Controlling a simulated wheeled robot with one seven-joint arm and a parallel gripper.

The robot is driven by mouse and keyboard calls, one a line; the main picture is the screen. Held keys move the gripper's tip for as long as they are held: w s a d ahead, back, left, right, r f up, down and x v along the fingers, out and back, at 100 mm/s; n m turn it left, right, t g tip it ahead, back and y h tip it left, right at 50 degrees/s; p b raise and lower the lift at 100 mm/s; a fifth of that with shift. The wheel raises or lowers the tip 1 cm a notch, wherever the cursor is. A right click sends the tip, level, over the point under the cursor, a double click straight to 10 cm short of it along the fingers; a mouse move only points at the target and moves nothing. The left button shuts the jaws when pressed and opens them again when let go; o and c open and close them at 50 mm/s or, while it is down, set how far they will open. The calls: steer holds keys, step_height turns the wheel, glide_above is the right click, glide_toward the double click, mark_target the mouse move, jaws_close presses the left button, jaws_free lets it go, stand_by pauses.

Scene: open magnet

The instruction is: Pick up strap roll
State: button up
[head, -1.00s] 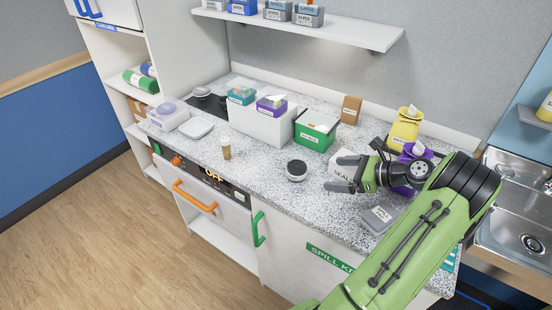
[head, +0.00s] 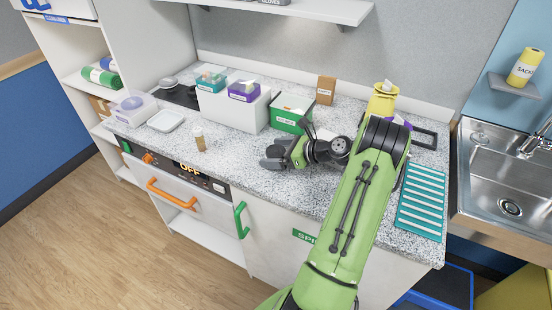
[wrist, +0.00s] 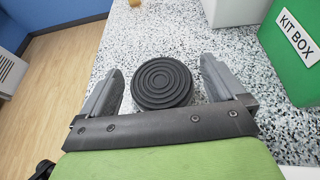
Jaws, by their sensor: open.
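The strap roll (wrist: 162,82) is a flat black disc with concentric rings, lying on the speckled counter in the wrist view. My gripper (wrist: 161,70) is open, with one finger to the left of the roll and one to the right. Gaps of counter show between the roll and both fingers, so it is not gripped. In the head view my gripper (head: 273,158) is low over the counter's middle, and the roll cannot be told clearly from the dark fingers there.
A green kit box (head: 291,115) stands just behind my gripper; it also shows right of the fingers in the wrist view (wrist: 295,50). A white bin (head: 233,108) and a small brown cup (head: 199,137) stand to the left. The counter's front edge is close. A shelf (head: 300,10) hangs above.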

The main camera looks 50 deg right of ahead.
steer(key=shift+x, duration=1.1)
steer(key=shift+s+d, duration=0.1)
steer(key=shift+r, duration=0.1)
steer(key=c, duration=1.1)
